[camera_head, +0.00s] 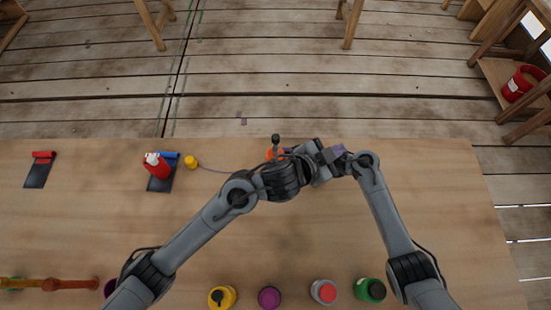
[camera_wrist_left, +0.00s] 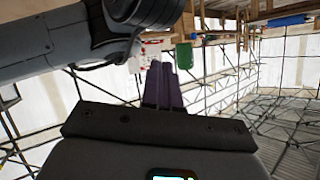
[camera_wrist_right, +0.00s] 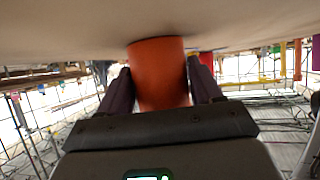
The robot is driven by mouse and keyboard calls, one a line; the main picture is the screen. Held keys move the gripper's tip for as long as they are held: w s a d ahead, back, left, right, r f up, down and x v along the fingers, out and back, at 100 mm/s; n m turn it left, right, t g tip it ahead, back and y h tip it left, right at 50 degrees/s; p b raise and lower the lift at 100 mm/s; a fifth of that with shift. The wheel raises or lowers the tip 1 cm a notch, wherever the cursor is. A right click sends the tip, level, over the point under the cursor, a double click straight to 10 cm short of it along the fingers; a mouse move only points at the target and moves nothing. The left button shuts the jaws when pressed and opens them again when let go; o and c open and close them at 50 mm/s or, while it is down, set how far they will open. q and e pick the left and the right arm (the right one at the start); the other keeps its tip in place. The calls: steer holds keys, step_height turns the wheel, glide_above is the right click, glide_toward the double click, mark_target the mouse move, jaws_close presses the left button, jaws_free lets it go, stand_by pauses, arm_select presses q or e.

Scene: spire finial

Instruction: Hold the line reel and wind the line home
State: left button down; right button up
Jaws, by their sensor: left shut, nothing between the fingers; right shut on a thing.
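The orange reel (camera_head: 271,154) is near the table's far edge, partly hidden by my arms, with a dark knob (camera_head: 276,139) standing up beside it. In the right wrist view the orange cylinder (camera_wrist_right: 159,73) sits between the purple fingers of my right gripper (camera_wrist_right: 162,84), which is shut on it. A thin line (camera_head: 215,171) runs left from behind my left arm to a small yellow piece (camera_head: 190,162). My left gripper (camera_head: 337,152) is right of the reel; the left wrist view shows its purple fingers (camera_wrist_left: 163,84) together and empty.
Several coloured containers line the near edge, including a yellow one (camera_head: 222,297) and a green one (camera_head: 370,290).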

arm_select(q)
steer(key=d+m+g, duration=0.3)
steer(key=d+m, duration=0.2)
steer(key=r+m+g+y, duration=0.1)
steer(key=m+g+y, duration=0.45)
steer(key=y, duration=0.35)
glide_above(275, 160)
steer(key=w+a, duration=0.3)
steer(key=a, duration=0.1)
steer(key=shift+n+g, duration=0.25)
steer(key=shift+n, duration=0.2)
steer(key=shift+d+f, duration=0.2)
steer(key=shift+f, duration=2.7)
steer(key=shift+s+f, duration=0.1)
steer(key=shift+f, duration=0.1)
steer(key=shift+f, duration=1.3)
steer(key=shift+d, duration=0.3)
